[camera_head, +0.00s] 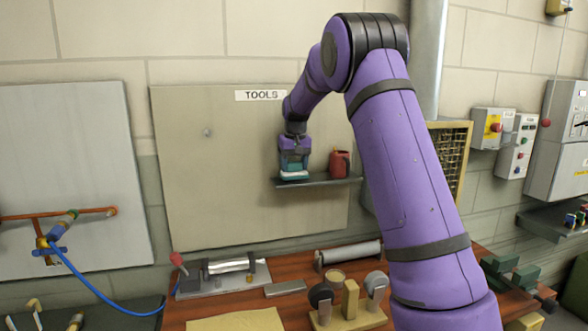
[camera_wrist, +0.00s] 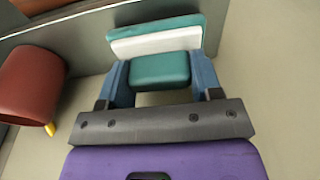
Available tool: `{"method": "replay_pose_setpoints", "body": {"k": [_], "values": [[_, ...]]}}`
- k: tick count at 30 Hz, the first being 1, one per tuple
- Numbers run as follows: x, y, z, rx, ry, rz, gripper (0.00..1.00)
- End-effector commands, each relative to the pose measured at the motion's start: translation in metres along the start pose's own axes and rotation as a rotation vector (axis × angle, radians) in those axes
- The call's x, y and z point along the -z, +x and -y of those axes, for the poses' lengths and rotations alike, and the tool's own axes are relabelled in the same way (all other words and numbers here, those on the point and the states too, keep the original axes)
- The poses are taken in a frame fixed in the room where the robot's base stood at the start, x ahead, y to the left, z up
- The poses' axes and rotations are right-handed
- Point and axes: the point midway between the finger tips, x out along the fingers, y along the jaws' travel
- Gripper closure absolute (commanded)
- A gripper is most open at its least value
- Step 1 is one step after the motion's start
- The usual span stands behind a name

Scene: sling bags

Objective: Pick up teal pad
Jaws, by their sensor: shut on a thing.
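The teal pad (camera_wrist: 160,70) has a teal block, a white band and a wider teal part behind it in the wrist view. My gripper (camera_wrist: 160,82) is shut on the teal block, with one blue finger on each side. In the head view, my gripper (camera_head: 294,160) points down at the left end of a small wall shelf (camera_head: 325,182). Only a teal and white strip of the pad (camera_head: 294,175) shows below the fingers there. I cannot tell whether the pad still touches the shelf.
A red container (camera_head: 340,163) stands on the shelf just right of my gripper; it also shows at the left of the wrist view (camera_wrist: 30,85). A board (camera_head: 215,130) labelled TOOLS is behind. A wooden bench (camera_head: 205,310) with several tools lies below. Open air is left of the shelf.

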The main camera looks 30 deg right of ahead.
Motion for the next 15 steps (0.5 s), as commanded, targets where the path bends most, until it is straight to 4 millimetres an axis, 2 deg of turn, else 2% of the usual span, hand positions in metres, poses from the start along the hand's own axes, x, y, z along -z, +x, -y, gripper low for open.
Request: {"method": "replay_pose_setpoints", "body": {"k": [7, 15], "values": [[0.004, -0.027, 0.000, 0.000, 0.000, -0.003, 0.65], [-0.034, -0.037, -0.031, 0.000, 0.003, -0.002, 0.65]]}}
